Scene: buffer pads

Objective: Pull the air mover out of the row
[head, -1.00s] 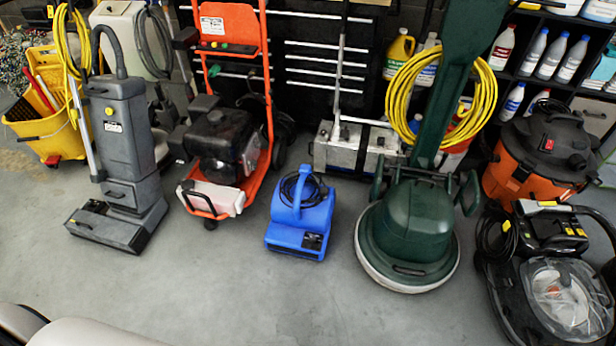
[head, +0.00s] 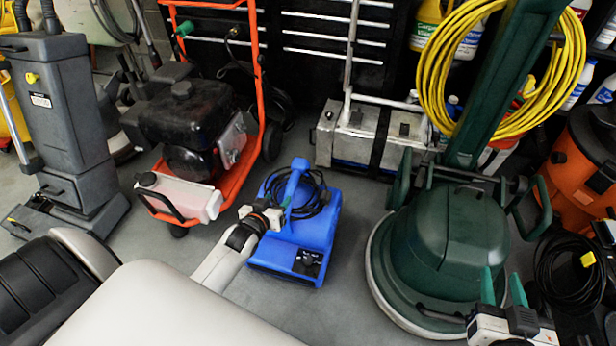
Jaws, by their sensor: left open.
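The blue air mover (head: 318,238) stands on the floor in the row, in the middle of the head view. Its blue handle (head: 293,182) arches over the top, with a black cord coiled beside it. My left gripper (head: 272,208) is at the left side of the air mover, close to the lower part of the handle. It is open; its fingertips are hard to make out against the blue body, and I cannot tell whether they touch it. My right gripper (head: 503,288) is in front of the green floor machine, its two green-tipped fingers apart and empty.
The orange-framed pressure washer (head: 240,170) stands close on the left. The green floor machine (head: 440,245) stands close on the right. A metal box machine (head: 355,140) is behind. A grey upright machine (head: 62,130) is far left. Floor in front of the air mover is clear.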

